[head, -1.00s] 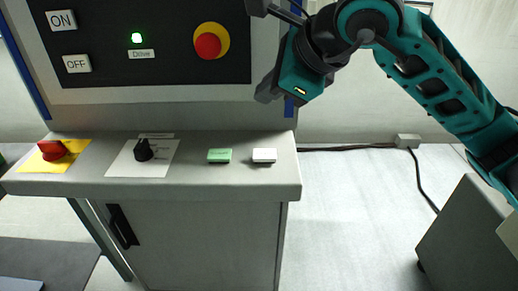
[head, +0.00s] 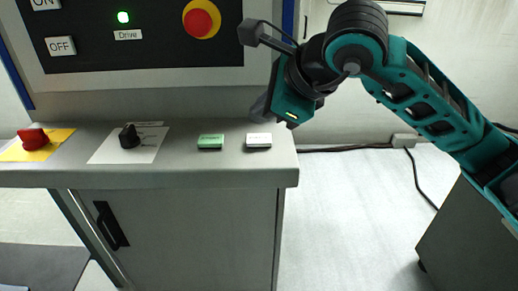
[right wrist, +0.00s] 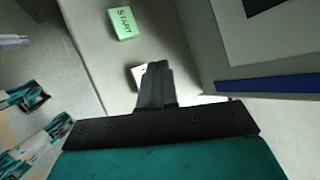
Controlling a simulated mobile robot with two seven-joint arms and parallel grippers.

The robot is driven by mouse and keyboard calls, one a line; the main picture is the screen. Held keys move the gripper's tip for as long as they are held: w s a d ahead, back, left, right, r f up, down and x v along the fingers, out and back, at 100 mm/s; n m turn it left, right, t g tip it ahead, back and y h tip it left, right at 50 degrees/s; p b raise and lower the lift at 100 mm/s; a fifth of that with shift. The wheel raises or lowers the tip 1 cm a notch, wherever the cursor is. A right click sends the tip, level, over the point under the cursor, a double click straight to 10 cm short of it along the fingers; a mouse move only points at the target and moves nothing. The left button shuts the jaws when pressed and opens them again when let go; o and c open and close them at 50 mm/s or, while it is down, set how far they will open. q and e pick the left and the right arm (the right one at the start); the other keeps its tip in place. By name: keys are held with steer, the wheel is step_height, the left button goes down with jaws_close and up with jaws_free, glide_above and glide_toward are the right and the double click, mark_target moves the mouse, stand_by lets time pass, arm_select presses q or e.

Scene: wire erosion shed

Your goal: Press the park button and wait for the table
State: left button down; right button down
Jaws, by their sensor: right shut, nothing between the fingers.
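A white button (head: 258,140) sits at the right end of the grey console ledge; its lettering is too small to read in the head view. In the right wrist view the white button (right wrist: 136,74) is partly hidden behind my fingers. A green START button (head: 210,141) lies just left of it and shows clearly in the right wrist view (right wrist: 123,23). My right gripper (head: 259,110) is shut and empty, pointing down just above the white button, seemingly apart from it. My left gripper is not in view.
The ledge (head: 180,178) also bears a black rotary knob (head: 129,137) and a red switch (head: 33,138) on yellow.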

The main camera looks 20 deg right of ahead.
mark_target(259, 140)
steer(key=shift+f+b, duration=0.35)
steer(key=shift+f, duration=0.3)
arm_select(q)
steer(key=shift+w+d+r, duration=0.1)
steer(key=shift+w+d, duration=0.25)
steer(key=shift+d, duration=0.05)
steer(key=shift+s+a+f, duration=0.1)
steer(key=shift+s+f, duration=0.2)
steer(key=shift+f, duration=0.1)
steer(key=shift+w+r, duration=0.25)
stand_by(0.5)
arm_select(e)
steer(key=shift+f, duration=0.1)
steer(key=shift+f+b, duration=0.4)
steer(key=shift+b, duration=0.3)
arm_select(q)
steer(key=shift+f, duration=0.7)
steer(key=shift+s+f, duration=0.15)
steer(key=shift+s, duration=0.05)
